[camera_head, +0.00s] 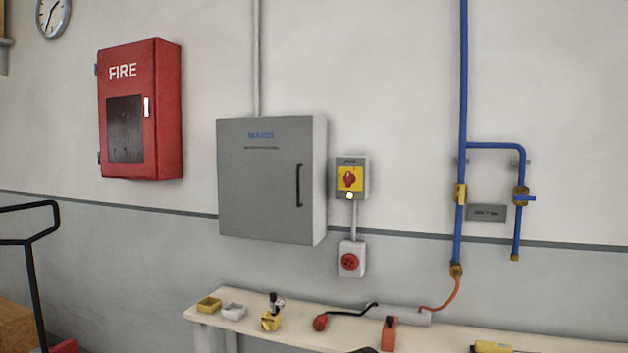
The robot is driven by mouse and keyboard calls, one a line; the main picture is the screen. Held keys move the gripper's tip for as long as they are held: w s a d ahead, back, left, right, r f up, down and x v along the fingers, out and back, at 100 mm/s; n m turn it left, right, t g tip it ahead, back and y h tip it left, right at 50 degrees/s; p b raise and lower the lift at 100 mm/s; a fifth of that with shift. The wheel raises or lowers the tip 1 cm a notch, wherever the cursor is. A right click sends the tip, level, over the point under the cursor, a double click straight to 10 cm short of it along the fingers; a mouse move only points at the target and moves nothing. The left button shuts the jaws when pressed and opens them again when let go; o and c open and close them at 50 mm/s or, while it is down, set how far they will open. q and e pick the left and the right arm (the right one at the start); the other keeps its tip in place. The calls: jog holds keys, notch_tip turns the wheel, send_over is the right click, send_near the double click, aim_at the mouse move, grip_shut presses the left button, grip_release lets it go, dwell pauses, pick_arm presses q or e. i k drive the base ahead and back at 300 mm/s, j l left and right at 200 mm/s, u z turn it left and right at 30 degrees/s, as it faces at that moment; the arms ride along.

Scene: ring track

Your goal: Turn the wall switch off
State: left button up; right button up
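The wall switch (350,178) is a small grey box on the wall with a yellow plate and a red rotary knob (349,179). The knob's handle looks roughly upright, but it is too small to read its exact setting. A small lamp (349,195) under the yellow plate glows pale. A conduit runs down from the switch to a light grey box with a round red fitting (350,262). Neither of my grippers is in view, and nothing covers the switch.
A grey cabinet (266,205) hangs left of the switch, and a red fire box (139,112) farther left. Blue pipes (462,120) run down the wall at right. A bench (270,342) below holds several small items. A cart handle (30,225) stands at far left.

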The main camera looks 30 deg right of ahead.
aim_at(349, 179)
jog(key=z, duration=1.05)
